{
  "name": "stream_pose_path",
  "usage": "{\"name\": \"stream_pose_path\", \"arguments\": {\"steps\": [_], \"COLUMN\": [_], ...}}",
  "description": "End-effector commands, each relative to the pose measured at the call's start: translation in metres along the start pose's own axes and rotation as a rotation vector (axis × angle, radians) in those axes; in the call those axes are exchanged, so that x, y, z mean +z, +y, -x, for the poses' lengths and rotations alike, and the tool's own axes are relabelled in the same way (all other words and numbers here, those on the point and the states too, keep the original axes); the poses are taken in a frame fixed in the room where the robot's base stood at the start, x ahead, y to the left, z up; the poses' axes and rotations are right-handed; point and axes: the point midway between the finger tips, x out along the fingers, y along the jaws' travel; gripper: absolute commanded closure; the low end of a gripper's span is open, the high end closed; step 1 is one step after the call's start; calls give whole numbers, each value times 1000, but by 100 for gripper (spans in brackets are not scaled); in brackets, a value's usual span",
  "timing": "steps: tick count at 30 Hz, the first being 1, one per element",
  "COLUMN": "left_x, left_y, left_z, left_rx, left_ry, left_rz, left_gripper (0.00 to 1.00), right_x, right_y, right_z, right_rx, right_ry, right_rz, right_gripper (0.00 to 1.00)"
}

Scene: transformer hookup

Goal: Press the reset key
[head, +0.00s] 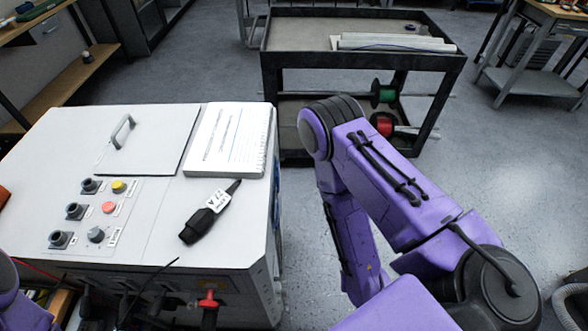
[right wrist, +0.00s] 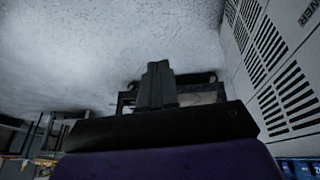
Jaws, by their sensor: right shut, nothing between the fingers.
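The white transformer cabinet (head: 60,128) stands at the left of the head view, with a control panel on its top. The panel carries a yellow button (head: 118,186), a red button (head: 109,207) and a grey knob (head: 96,234). Their small labels are too small to read, so I cannot tell which is the reset key. My right gripper (right wrist: 158,70) is shut and empty in the right wrist view, low beside a vented cabinet side (right wrist: 275,80). It is hidden in the head view, where my right arm hangs right of the cabinet. My left gripper is out of view.
Several black sockets (head: 74,211) line the panel's left. A black plug (head: 207,212) and a notepad (head: 228,140) lie on the top; a handle (head: 122,131) stands behind. A dark cart (head: 362,60) with spools stands behind my right arm. Floor at right is open.

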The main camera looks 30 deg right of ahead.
Motion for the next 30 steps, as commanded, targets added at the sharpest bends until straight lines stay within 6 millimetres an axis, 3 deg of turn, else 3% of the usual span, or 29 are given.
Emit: {"name": "stream_pose_path", "arguments": {"steps": [7, 9, 11, 14, 18, 24, 27, 30], "left_x": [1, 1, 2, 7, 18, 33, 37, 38], "left_y": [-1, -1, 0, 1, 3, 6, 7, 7], "left_z": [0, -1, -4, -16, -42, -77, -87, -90], "left_rx": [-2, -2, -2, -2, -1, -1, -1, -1], "left_ry": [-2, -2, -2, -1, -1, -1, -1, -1], "left_rz": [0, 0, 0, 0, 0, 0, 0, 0], "left_gripper": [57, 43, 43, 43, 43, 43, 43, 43], "right_x": [0, -1, -9, -40, -120, -230, -260, -271], "right_y": [0, -1, -6, -23, -60, -88, -89, -88], "right_z": [0, -1, -7, -24, -46, -33, -17, -7], "right_rx": [0, -5, -26, -112, -296, -471, -499, -508], "right_ry": [-1, 3, 22, 101, 329, 767, 940, 1023], "right_rz": [1, 4, 19, 93, 311, 708, 871, 954], "right_gripper": [100, 100, 100, 100, 100, 100, 100, 100]}}
